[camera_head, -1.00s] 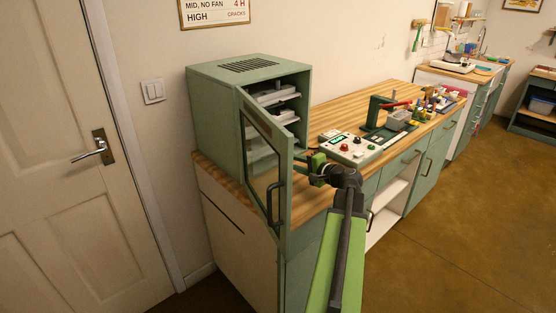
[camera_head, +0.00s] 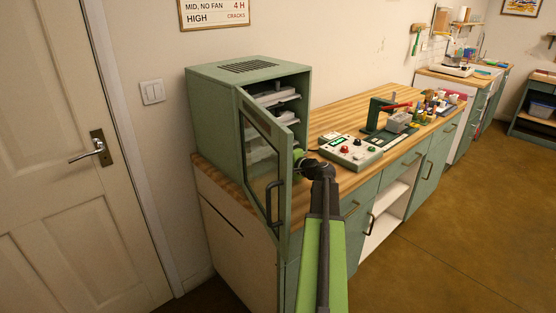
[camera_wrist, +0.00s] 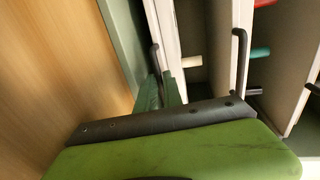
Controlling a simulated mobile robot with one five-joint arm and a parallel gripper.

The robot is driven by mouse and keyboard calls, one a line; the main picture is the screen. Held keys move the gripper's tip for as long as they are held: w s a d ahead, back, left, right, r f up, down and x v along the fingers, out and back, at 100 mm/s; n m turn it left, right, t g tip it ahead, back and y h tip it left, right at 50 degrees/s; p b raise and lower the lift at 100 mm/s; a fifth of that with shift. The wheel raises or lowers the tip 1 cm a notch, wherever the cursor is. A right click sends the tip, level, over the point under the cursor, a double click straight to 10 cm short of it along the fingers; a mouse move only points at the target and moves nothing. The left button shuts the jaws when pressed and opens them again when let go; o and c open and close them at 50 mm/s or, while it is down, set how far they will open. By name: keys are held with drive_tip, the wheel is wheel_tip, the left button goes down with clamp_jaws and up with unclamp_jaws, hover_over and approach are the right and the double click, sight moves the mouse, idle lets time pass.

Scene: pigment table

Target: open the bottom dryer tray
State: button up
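The dryer (camera_head: 213,110) is a green cabinet on the wooden counter with its glass door (camera_head: 262,165) swung open. Pale trays (camera_head: 272,97) show inside it in the head view; the lowest is mostly hidden by the door. In the wrist view, which is turned sideways, the tray nearest the wood, seemingly the bottom tray (camera_wrist: 166,30), has a dark bar handle (camera_wrist: 155,58). My gripper (camera_wrist: 160,82) has its green fingertips at or very near this handle. I cannot tell whether they are shut on it. In the head view my gripper (camera_head: 299,157) is at the dryer opening.
Two more trays with dark handles (camera_wrist: 240,50) are beside it in the wrist view, with coloured cylinders between them. The open door stands left of my arm. A control box (camera_head: 350,152) with knobs sits on the counter right of the dryer.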

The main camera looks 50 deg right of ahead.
clamp_jaws()
drive_tip(key=shift+a, duration=0.1)
idle(1.1)
